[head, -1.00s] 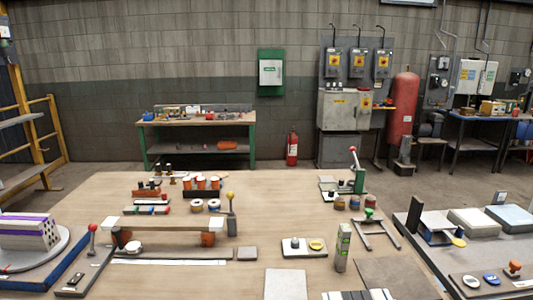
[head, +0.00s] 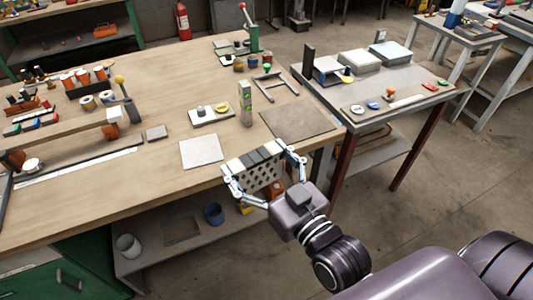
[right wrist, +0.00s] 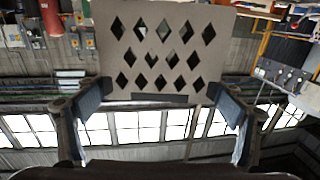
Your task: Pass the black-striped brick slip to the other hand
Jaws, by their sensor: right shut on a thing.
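The black-striped brick slip (head: 254,158) is a pale block with black and light stripes along its top and rows of diamond holes in its face. It appears at the table's front edge in the head view; I cannot tell its exact height. My right gripper (head: 262,172) is shut on it, with one finger at each end. In the right wrist view the slip (right wrist: 155,45) fills the upper middle, its holed face towards the camera, between the two fingers (right wrist: 160,118). My left gripper is out of view.
The wooden table (head: 160,190) holds a grey slab (head: 199,152), a dark flat board (head: 298,122), an upright green-labelled block (head: 245,104) and a small tray (head: 211,115). A grey side table (head: 415,88) stands to the right. Bare wood lies left of the slab.

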